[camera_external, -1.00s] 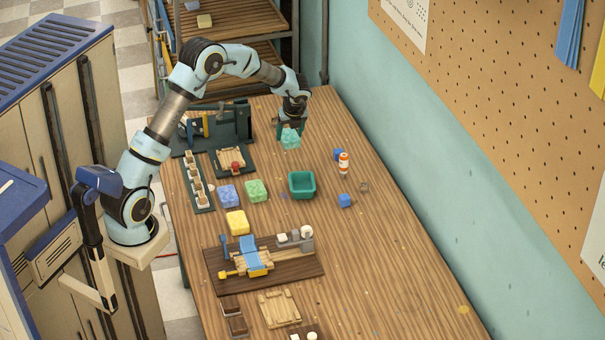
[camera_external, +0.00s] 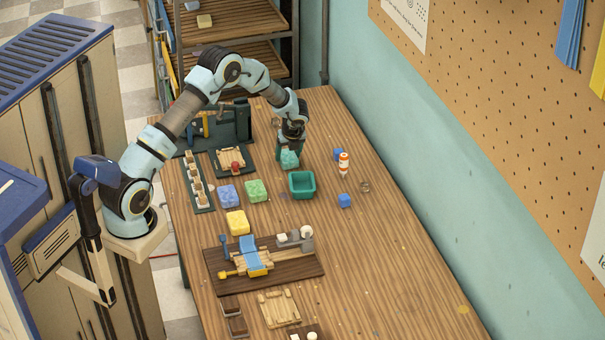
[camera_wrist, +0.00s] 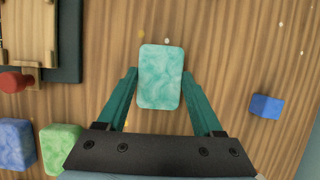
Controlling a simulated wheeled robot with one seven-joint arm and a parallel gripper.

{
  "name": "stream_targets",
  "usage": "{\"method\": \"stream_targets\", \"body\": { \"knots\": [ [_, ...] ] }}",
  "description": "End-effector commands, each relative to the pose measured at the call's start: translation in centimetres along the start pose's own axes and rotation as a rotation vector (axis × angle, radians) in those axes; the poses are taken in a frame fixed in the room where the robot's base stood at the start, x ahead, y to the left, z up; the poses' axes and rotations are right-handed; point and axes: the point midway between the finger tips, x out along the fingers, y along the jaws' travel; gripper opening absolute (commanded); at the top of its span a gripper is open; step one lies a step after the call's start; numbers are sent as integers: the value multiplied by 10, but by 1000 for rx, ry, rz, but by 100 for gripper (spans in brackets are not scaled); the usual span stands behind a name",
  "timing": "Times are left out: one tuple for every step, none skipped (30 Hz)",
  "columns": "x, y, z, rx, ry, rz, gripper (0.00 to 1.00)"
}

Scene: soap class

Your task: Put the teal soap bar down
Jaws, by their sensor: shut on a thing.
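The teal soap bar (camera_external: 289,160) is a marbled block with rounded corners. My gripper (camera_external: 289,150) points down at the far part of the wooden table and is shut on it. In the wrist view, the teal soap bar (camera_wrist: 160,77) sits between the two green fingers of my gripper (camera_wrist: 159,76). It is over bare wood, just beyond the green bin in the external view. I cannot tell whether its underside touches the table.
The green bin (camera_external: 302,194) stands close by, nearer the camera. Green soap (camera_external: 256,190), blue soap (camera_external: 228,195) and yellow soap (camera_external: 238,222) lie to the left. A small orange-and-white bottle (camera_external: 343,163) and blue cubes (camera_external: 344,201) are to the right. The table's near right is clear.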

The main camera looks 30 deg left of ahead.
Motion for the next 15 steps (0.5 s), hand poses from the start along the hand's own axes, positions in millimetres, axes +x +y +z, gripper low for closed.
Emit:
{"method": "stream_targets", "body": {
  "knots": [
    [-1,-1,1,-1,-1,-2,8],
    [-1,-1,1,-1,-1,-2,8],
    [-1,0,1,-1,-1,-2,8],
    [-1,0,1,-1,-1,-1,8],
    [-1,0,1,-1,-1,-1,8],
    [0,0,0,0,-1,-1,8],
    [1,0,0,0,-1,-1,8],
    [2,0,-1,0,-1,-1,8],
    [2,0,-1,0,-1,-1,69],
    [2,0,-1,0,-1,-1,72],
    [2,0,-1,0,-1,-1,76],
    [2,0,0,0,-1,-1,80],
    [2,0,-1,0,-1,-1,84],
    [2,0,0,0,-1,-1,87],
    [2,0,0,0,-1,-1,92]
  ]
}}
